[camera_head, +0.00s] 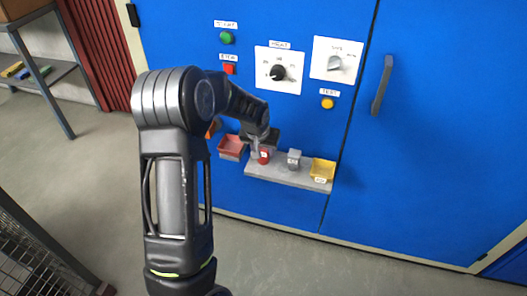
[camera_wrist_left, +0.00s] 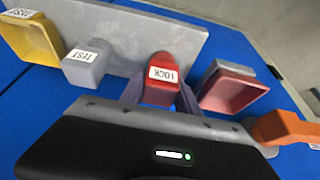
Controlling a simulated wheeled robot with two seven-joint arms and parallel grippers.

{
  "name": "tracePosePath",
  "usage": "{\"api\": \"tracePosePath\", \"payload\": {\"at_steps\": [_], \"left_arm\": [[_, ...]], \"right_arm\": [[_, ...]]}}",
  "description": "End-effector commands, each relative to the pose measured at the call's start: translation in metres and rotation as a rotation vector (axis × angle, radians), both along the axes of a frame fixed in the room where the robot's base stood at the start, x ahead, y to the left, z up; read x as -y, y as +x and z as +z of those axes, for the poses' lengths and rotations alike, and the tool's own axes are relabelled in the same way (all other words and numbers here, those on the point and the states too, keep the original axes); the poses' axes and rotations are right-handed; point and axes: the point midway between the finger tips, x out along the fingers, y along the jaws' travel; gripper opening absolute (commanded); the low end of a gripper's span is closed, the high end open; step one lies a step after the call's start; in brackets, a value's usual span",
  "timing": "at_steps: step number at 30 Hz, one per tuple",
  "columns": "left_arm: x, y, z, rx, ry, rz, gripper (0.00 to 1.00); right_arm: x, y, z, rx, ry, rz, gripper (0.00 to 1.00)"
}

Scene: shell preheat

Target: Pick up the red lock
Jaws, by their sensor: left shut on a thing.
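The red lock (camera_wrist_left: 161,77) with a white LOCK label shows in the left wrist view between the fingers of my left gripper (camera_wrist_left: 160,98). In the head view the red lock (camera_head: 264,156) is at the grey shelf on the front of the blue cabinet. My left gripper (camera_head: 262,150) is shut on it from the near side, and the arm hides part of it. Whether the lock still touches the shelf cannot be told. My right gripper is in neither view.
The grey shelf (camera_head: 262,172) also carries a grey TEST block (camera_head: 294,159). A yellow tray (camera_head: 323,168) is at its right end and a red tray (camera_head: 231,146) to its left. An orange thing (camera_wrist_left: 287,128) is beside the red tray. Knobs and buttons sit above.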

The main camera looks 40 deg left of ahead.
Motion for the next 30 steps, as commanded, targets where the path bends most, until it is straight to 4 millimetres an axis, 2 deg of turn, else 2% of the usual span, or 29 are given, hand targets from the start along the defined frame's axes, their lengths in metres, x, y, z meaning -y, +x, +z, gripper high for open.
{"api": "tracePosePath", "payload": {"at_steps": [5,18,22,30], "left_arm": [[0.0,0.001,0.011,0.003,0.001,0.0,0.0],[0.0,0.001,0.089,0.004,0.001,0.0,0.0],[0.0,0.0,0.099,0.002,0.001,0.0,0.0],[0.0,0.0,0.1,0.0,0.0,0.0,0.0]], "right_arm": [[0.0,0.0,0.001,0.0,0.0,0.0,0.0],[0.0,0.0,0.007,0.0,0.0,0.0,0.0],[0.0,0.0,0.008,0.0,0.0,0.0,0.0],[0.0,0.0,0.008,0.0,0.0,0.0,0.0]]}}
